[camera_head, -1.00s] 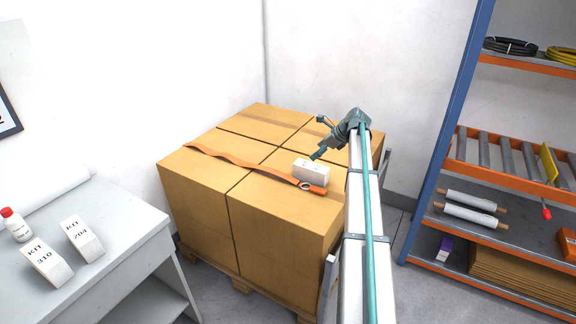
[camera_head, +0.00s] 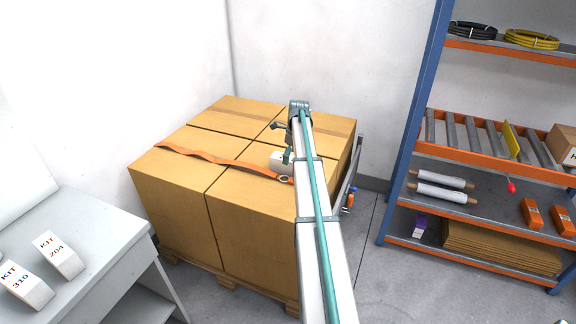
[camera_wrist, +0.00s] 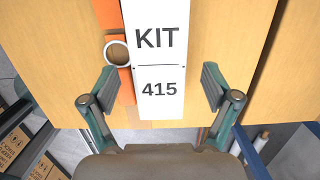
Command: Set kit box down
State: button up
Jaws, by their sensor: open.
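The white kit box (camera_wrist: 158,45), marked KIT 415, lies on top of the stacked cartons (camera_head: 228,190). In the head view the box (camera_head: 276,163) is partly hidden behind my gripper and arm. My gripper (camera_wrist: 158,86) is open. In the wrist view its two fingers stand on either side of the box, with a visible gap on each side. In the head view my gripper (camera_head: 288,155) is right at the box.
An orange strap (camera_head: 205,157) with a metal ring (camera_wrist: 117,52) lies beside the box. A bench (camera_head: 105,240) at left carries boxes KIT 310 (camera_head: 25,284) and KIT 204 (camera_head: 58,257). A blue-post shelf rack (camera_head: 415,120) stands at right.

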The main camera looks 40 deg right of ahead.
jog(key=shift+w+a+f+p, duration=0.1)
jog(key=shift+w+f+p, duration=0.05)
jog(key=shift+f, duration=0.65)
jog(key=shift+w+a+f+p, duration=0.15)
jog(key=shift+w+f+p, duration=0.05)
jog(key=shift+f, duration=0.65)
jog(key=shift+w+a+f+p, duration=0.1)
jog(key=shift+w+f+p, duration=0.05)
jog(key=shift+f, duration=0.65)
jog(key=c, duration=1.5)
jog(key=shift+c, duration=0.6)
jog(key=shift+r, duration=0.15)
